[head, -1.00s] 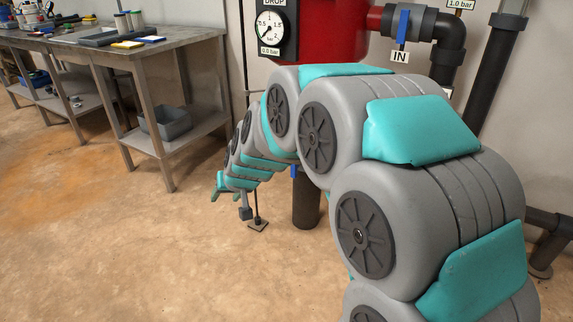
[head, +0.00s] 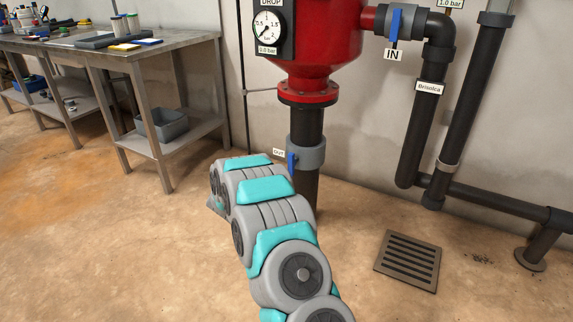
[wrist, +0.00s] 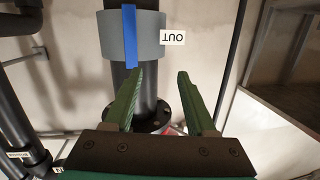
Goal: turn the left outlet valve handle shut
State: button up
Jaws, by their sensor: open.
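A grey valve body (head: 311,152) sits on the dark vertical pipe below the red tank, beside an OUT label (head: 278,153). Its blue handle (head: 292,163) lies along the pipe. In the wrist view the picture is upside down: the blue handle (wrist: 130,38) crosses the grey valve body (wrist: 152,36), in line with the pipe. My gripper (wrist: 160,73) is open and empty, its green fingers pointing towards the valve. The left fingertip appears just below the handle's end; I cannot tell the gap in depth. In the head view my arm mostly hides the gripper.
Another blue handle (head: 394,23) is on the upper pipe marked IN. The red tank (head: 322,35) carries a gauge. Dark pipes (head: 455,110) stand to the right, with a floor grate (head: 407,260). A workbench (head: 150,60) stands at the left. The floor between is clear.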

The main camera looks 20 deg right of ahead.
aim_at(290, 161)
jog(key=w+d+h, duration=0.1)
jog(key=d, duration=0.2)
jog(key=d+f+h, duration=0.1)
jog(key=d, duration=0.2)
jog(key=w+d+m+g, duration=0.1)
jog(key=d, duration=0.2)
jog(key=shift+w+f+h, duration=0.3)
jog(key=shift+f+h, duration=0.1)
grip_shut()
dwell(0.4)
